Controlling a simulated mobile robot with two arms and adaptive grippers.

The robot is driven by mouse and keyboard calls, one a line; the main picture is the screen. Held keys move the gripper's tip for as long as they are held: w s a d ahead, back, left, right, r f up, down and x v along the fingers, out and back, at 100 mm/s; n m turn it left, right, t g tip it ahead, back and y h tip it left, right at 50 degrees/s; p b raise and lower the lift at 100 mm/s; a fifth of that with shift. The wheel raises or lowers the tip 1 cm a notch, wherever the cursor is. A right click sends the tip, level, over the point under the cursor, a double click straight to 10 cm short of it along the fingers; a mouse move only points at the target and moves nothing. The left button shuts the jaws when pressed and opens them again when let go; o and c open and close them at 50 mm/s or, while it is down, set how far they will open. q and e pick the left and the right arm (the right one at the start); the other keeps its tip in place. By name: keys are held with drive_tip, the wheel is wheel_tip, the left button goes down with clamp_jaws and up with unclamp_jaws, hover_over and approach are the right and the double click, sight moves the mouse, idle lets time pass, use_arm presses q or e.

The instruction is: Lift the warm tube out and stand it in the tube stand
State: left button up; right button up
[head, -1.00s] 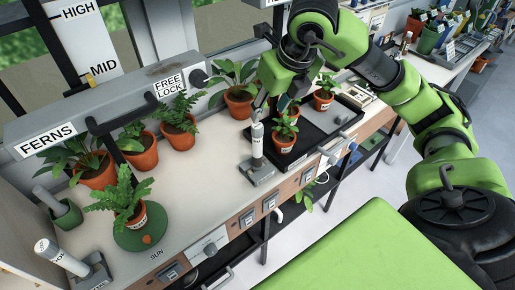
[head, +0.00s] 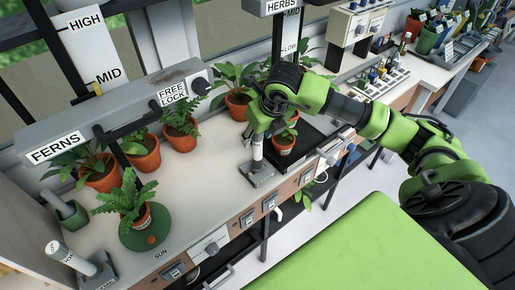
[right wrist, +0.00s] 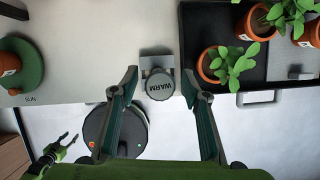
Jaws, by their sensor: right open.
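The warm tube (right wrist: 160,86) shows its round grey cap marked WARM in the right wrist view. In the head view its pale body (head: 257,150) stands upright in a small grey block (head: 261,175) at the bench's front. My right gripper (right wrist: 160,78) is open, with one finger on each side of the cap and gaps visible. In the head view my right gripper (head: 262,128) covers the tube's top. My left gripper (right wrist: 68,143) appears small and open in the right wrist view, away from the tube.
A black tray (head: 312,137) with potted plants is right of the tube. A fern stands on a green disc (head: 160,237) to the left. More ferns line the back under the FERNS bar (head: 115,120). The bench (head: 205,190) is clear between disc and tube.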

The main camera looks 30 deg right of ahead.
clamp_jaws()
drive_tip(key=shift+r, duration=0.1)
idle(0.3)
drive_tip(key=shift+r+b, duration=0.25)
drive_tip(key=shift+b, duration=0.15)
wheel_tip(320, 180, up, 2)
drive_tip(key=shift+w+b, duration=0.1)
drive_tip(key=shift+b, duration=0.55)
drive_tip(key=s+a+r, duration=0.3)
drive_tip(key=s+r, duration=0.3)
drive_tip(key=r, duration=0.1)
drive_tip(key=s+a+r, duration=0.3)
drive_tip(key=s+r, duration=0.3)
drive_tip(key=shift+s+r+p, duration=0.35)
drive_tip(key=shift+s+p, duration=0.05)
